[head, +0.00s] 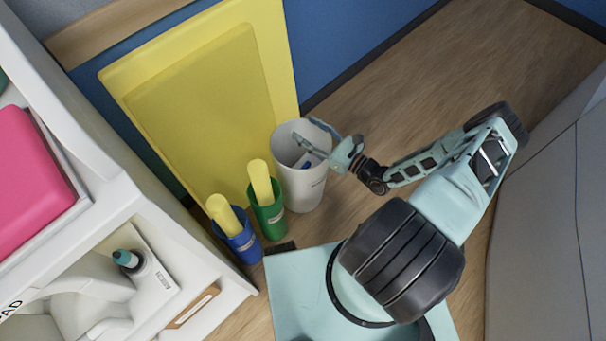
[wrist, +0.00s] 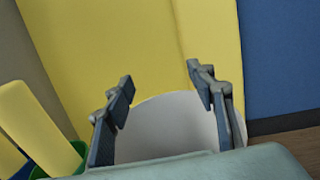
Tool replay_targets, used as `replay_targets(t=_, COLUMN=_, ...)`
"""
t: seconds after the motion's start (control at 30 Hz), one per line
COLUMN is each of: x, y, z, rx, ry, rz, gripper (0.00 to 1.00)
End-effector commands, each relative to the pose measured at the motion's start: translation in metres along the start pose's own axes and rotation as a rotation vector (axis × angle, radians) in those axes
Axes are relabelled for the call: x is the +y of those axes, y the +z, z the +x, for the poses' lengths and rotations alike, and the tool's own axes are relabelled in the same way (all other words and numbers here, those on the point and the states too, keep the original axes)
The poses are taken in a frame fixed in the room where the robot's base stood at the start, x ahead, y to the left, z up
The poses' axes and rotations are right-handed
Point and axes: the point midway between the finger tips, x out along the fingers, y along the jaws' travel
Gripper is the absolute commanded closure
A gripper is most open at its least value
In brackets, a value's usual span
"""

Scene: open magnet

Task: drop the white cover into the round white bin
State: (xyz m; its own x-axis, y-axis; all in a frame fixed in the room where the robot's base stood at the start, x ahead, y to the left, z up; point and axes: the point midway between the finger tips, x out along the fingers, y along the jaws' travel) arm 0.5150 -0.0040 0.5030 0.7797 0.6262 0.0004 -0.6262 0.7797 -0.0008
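The round white bin (head: 304,190) stands upright on the wooden floor in front of a yellow panel. My gripper (head: 306,150) reaches over its mouth from the right. In the wrist view my gripper (wrist: 160,78) has its two dark fingers spread wide, with nothing clearly held between them. A pale rounded shape (wrist: 168,125) shows behind and between the fingers; it looks like the bin, but I cannot tell it from a white cover. A small blue patch (head: 307,166) shows inside the bin. I cannot make out the white cover for certain in either view.
A green holder (head: 268,217) and a blue holder (head: 242,245), each with a yellow piece, stand left of the bin. The yellow panel (head: 195,110) leans behind. A white shelf unit (head: 110,215) is at left. Wooden floor (head: 400,85) is clear at upper right.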

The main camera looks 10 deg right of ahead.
Motion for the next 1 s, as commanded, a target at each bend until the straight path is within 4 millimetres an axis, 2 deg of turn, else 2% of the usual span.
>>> replay_targets(t=0.23, x=0.0, y=0.0, z=-0.001, rx=0.001, ry=0.0, rz=0.0, gripper=0.49)
replay_targets(t=0.37, x=-0.001, y=-0.001, z=-0.012, rx=0.002, ry=-0.002, rz=-0.001, gripper=0.49)
replay_targets(t=0.8, x=-0.001, y=0.0, z=-0.099, rx=0.001, ry=-0.002, rz=-0.001, gripper=0.49)
replay_targets(t=1.0, x=0.0, y=0.0, z=-0.118, rx=0.0, ry=0.0, rz=-0.001, gripper=0.49)
